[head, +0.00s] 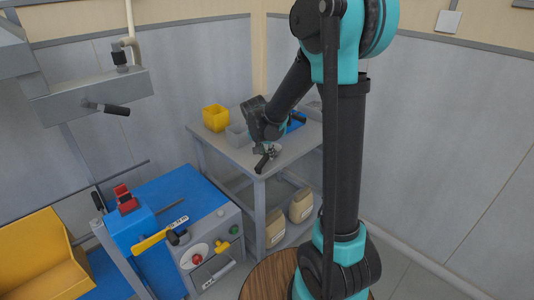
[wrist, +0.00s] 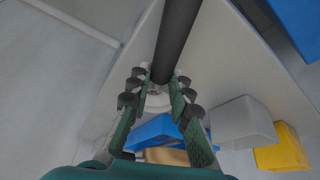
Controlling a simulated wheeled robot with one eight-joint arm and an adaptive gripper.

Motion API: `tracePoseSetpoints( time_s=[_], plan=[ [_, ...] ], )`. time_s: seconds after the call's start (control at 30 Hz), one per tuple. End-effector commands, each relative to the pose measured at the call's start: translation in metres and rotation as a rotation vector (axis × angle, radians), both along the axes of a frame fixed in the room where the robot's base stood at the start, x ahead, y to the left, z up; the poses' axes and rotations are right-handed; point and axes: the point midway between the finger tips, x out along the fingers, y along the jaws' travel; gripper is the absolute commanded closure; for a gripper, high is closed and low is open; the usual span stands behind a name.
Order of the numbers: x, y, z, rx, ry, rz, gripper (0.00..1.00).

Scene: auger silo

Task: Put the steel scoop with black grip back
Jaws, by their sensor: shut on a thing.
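My gripper (wrist: 160,85) is shut on the black grip (wrist: 176,40) of the scoop, which runs up and away between the fingers in the wrist view. In the head view my gripper (head: 268,147) is above the front part of the grey table, and the black grip (head: 262,163) sticks out below it towards the table's front edge. The scoop's steel part is mostly hidden by the fingers. A small pale round shape shows between the fingers in the wrist view; I cannot tell if it belongs to the scoop.
The grey table (head: 238,158) carries a yellow bin (head: 216,118), a grey bin (head: 237,135) and a blue bin (head: 295,121). Paper sacks (head: 301,205) stand on its lower shelf. A blue machine (head: 175,195) with knobs stands front left of the table.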

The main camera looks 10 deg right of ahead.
Motion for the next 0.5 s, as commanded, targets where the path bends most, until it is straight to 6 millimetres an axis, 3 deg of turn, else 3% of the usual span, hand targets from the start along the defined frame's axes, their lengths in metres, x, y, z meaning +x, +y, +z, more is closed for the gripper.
tracePoseSetpoints(
  time_s=[0.43, 0.47, 0.5],
  plan=[
    [0.0003, 0.0001, -0.0084, 0.000, 0.000, 0.000, 1.00],
    [0.0003, 0.0001, -0.0083, 0.000, 0.000, 0.000, 0.78],
    [0.0003, 0.0001, -0.0081, 0.000, 0.000, 0.000, 0.73]
  ],
)
